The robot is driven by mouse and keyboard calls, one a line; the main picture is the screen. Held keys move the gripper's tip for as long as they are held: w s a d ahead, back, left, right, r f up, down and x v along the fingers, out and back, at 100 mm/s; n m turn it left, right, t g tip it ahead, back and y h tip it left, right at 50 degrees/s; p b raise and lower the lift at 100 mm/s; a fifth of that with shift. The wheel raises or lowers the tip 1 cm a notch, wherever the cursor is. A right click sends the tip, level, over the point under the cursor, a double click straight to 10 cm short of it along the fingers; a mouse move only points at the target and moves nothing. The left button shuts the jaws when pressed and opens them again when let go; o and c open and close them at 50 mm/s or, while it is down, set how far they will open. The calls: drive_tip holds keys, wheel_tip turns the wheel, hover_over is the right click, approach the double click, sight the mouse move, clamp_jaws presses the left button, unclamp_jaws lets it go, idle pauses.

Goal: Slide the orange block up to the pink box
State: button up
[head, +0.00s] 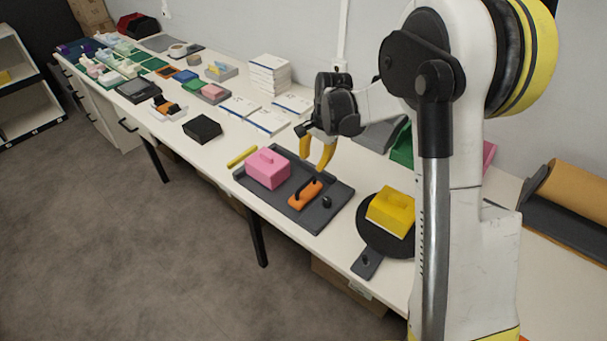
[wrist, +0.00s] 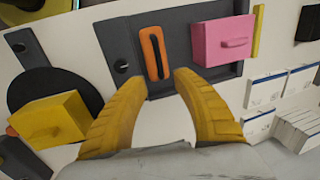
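The orange block (head: 298,201) lies flat on a dark grey tray (head: 328,216) and has a black bar handle along its top. The pink box (head: 262,172), with a pink handle, stands on the same tray, to the left of the block with a gap between them. In the wrist view the orange block (wrist: 146,54) is left of the pink box (wrist: 220,45). My gripper (head: 317,164) is above the tray's back edge, behind the block. Its yellow fingers are spread apart with nothing between them, and in the wrist view the fingertips (wrist: 161,76) point at the block.
A small black knob (head: 326,202) is on the tray right of the block. A yellow bar (head: 242,156) lies beyond the pink box. A yellow box (head: 389,207) sits on a round black board (head: 374,242) at right. White stacked boxes (head: 269,75) stand behind.

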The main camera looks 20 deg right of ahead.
sight(307, 183)
drive_tip(key=f+b, duration=0.1)
drive_tip(key=f, duration=0.2)
drive_tip(key=w+f+b, duration=0.1)
drive_tip(key=f, duration=0.3)
drive_tip(key=a+f+b, duration=0.1)
drive_tip(key=f, duration=0.2)
drive_tip(key=shift+w+a+f, duration=0.1)
drive_tip(key=shift+w+f, duration=0.1)
drive_tip(key=shift+f, duration=0.05)
clamp_jaws()
